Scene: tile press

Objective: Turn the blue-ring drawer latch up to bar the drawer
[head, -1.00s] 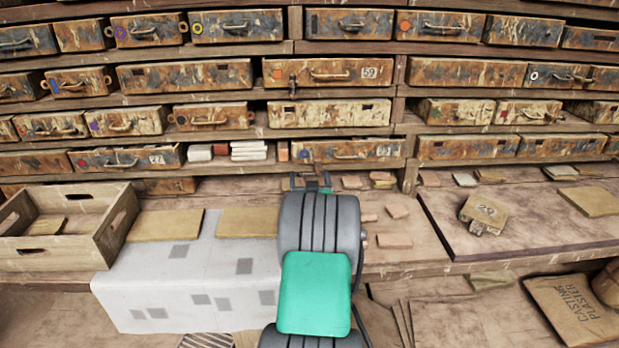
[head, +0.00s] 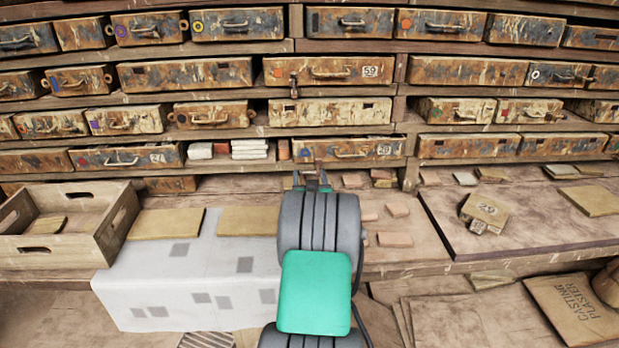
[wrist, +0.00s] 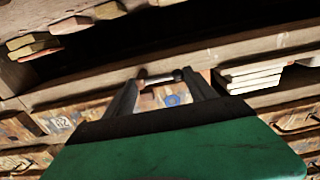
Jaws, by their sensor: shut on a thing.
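The blue ring (wrist: 172,100) marks the front of a worn, rust-and-cream drawer (wrist: 100,112), which appears inverted in the wrist view. In the head view this drawer (head: 347,150) sits in the lowest row, above my gripper (head: 312,180). In the wrist view my gripper (wrist: 160,80) has its two dark fingers close around a short pale bar with a dark end, apparently the latch (wrist: 158,77), at the shelf edge beside the ring. The jaws are shut on it. Its exact angle is hard to tell, and the fingers and wrist hide part of it.
White tiles (head: 249,149) stack left of the drawer, with a reddish block between. Loose pinkish tiles (head: 394,240) lie on the bench right of my wrist. A wooden crate (head: 105,235) stands at left. A dark board (head: 550,232) lies at right.

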